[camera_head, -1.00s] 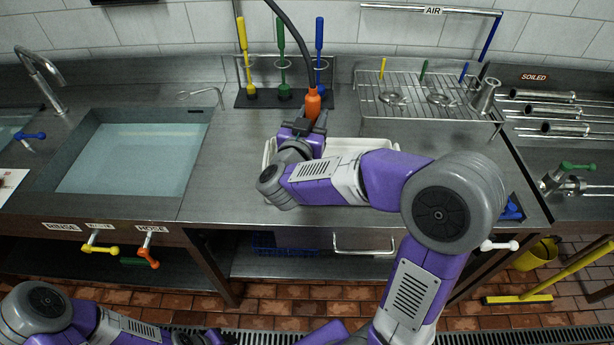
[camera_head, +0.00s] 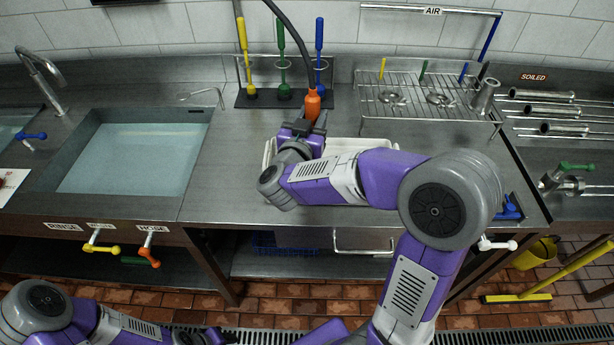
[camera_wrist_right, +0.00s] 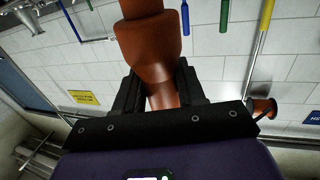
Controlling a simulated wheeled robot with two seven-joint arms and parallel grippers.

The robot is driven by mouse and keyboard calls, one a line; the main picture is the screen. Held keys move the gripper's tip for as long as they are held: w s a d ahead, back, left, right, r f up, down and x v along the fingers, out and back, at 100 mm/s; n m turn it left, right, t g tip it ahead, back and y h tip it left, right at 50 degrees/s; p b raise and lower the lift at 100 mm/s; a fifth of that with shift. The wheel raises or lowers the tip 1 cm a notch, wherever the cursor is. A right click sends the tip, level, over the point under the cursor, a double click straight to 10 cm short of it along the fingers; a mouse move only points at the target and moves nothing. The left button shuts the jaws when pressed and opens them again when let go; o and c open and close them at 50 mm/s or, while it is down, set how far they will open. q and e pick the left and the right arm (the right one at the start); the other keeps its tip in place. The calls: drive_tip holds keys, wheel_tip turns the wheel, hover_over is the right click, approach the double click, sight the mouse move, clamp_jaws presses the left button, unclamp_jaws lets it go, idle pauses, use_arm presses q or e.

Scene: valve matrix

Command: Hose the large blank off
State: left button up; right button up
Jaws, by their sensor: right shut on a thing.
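My right gripper (camera_head: 303,128) is shut on the orange hose nozzle (camera_head: 312,103), above the back of the steel counter. The nozzle and its dark hose (camera_head: 294,32) rise from the jaws. In the right wrist view the nozzle (camera_wrist_right: 150,42) sits between the two black fingers (camera_wrist_right: 160,90). A white tray (camera_head: 345,145) lies partly behind my right arm. I cannot make out the large blank; the arm hides much of the tray. My left arm is at the bottom left; only dark parts near its gripper (camera_head: 208,337) show at the lower edge.
A water-filled sink (camera_head: 130,160) is at left. The hose lever (camera_head: 149,248) has an orange knob on the counter front. Upright brushes (camera_head: 284,60) stand behind. A wire rack (camera_head: 425,85) with metal parts is at right, and soiled tubes (camera_head: 545,111) lie beyond.

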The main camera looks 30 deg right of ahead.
sight(306, 103)
drive_tip(key=shift+w+a, duration=0.3)
drive_tip(key=shift+a, duration=0.2)
wheel_tip(306, 103, up, 5)
drive_tip(key=p, duration=0.5)
drive_tip(key=shift+r, duration=0.2)
drive_tip(key=shift+f, duration=0.25)
wheel_tip(306, 103, down, 5)
drive_tip(key=b, duration=0.3)
drive_tip(key=shift+s+b, duration=0.1)
drive_tip(key=shift+b, duration=0.25)
drive_tip(key=shift+r, duration=0.1)
drive_tip(key=shift+s+d, duration=0.35)
drive_tip(key=shift+d, duration=0.15)
